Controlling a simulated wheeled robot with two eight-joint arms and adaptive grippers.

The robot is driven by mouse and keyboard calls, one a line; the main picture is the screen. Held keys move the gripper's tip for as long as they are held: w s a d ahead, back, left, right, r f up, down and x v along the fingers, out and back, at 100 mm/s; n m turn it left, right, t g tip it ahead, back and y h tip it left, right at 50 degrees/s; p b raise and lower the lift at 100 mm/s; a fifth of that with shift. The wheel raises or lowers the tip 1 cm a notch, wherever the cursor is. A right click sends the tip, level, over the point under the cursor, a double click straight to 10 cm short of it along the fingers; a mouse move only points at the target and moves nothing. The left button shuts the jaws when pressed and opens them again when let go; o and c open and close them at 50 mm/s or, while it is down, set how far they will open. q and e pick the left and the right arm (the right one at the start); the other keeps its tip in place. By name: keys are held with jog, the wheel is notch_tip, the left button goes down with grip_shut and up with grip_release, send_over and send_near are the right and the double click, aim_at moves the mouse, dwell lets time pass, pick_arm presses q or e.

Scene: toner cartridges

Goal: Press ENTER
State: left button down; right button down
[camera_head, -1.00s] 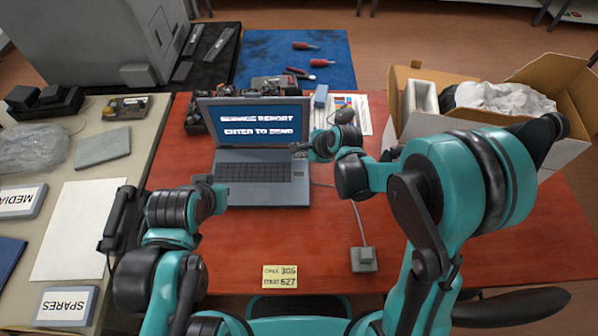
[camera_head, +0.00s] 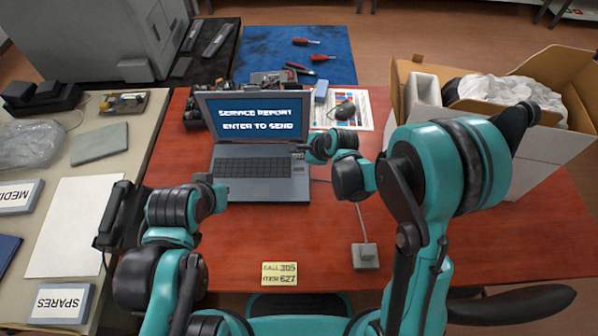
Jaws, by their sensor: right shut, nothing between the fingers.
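The open laptop (camera_head: 261,190) stands on the red table. Its screen (camera_head: 257,120) reads "SERVICE REPORT" and "ENTER TO SEND". Its dark keyboard (camera_head: 250,168) faces me. My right gripper (camera_head: 299,149) is shut and empty, with its tip at the upper right edge of the keyboard, near the screen's lower right corner. The Enter key is too small to make out, and I cannot tell whether the tip touches a key. My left gripper (camera_head: 204,179) is beside the laptop's left front edge; its fingers are too small and dark to read.
A mouse (camera_head: 344,109) lies on a printed sheet behind my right wrist. An open carton (camera_head: 535,150) stands at the right. A small grey block with a cable (camera_head: 365,256) and a yellow note (camera_head: 279,273) lie at the front. The red table's front middle is mostly clear.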

aim_at(300, 170)
jog(key=shift+f+b, duration=1.95)
jog(key=shift+f, duration=0.85)
jog(key=shift+f, duration=0.1)
jog(key=shift+f+b, duration=0.3)
jog(key=shift+b, duration=0.15)
jog(key=shift+f+b, duration=0.35)
jog(key=shift+b, duration=0.05)
jog(key=shift+r, duration=0.1)
jog(key=shift+r+p, duration=0.55)
jog(key=shift+r, duration=0.15)
